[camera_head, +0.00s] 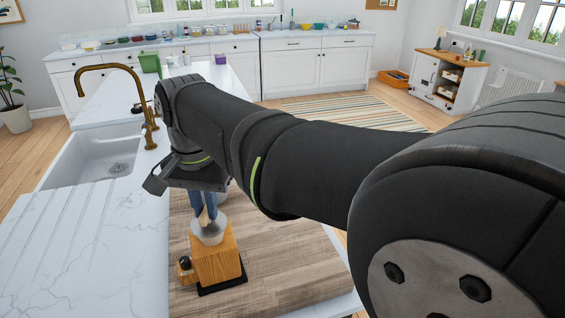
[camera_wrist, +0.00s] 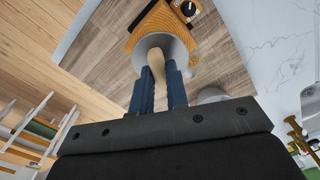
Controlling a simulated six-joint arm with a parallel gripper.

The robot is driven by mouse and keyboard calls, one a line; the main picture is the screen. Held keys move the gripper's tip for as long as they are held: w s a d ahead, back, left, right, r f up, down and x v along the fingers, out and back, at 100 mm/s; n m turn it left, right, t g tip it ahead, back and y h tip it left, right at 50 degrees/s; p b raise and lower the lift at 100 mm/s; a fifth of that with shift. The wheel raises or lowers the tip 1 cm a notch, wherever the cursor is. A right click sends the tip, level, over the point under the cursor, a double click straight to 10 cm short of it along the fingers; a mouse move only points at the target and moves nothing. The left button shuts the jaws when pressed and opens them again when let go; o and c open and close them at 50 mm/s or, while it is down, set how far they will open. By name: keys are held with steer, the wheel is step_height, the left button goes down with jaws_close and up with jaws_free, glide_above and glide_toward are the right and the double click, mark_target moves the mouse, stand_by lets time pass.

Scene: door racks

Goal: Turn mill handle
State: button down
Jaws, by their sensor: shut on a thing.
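The mill is a wooden box (camera_head: 217,260) with a grey metal bowl (camera_head: 209,232) on top, a small drawer with a black knob (camera_head: 184,263) on its side and a black base. It stands upright on a wooden board (camera_head: 290,255). My gripper (camera_head: 205,215) points down over the bowl with its blue fingers. In the wrist view, the fingers (camera_wrist: 164,75) are shut on the pale wooden mill handle (camera_wrist: 156,66), just above the bowl (camera_wrist: 180,50). The crank's lower part is hidden by the fingers and bowl.
A white sink (camera_head: 100,160) with a brass faucet (camera_head: 120,80) lies left of the board on the marble counter (camera_head: 90,245). A grey round item (camera_wrist: 212,95) stands close to my fingers. The board is bare to the right of the mill.

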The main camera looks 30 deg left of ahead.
stand_by(0.4)
steer(key=c, duration=1.4)
jaws_free()
step_height(320, 180, up, 18)
steer(key=shift+f, duration=0.25)
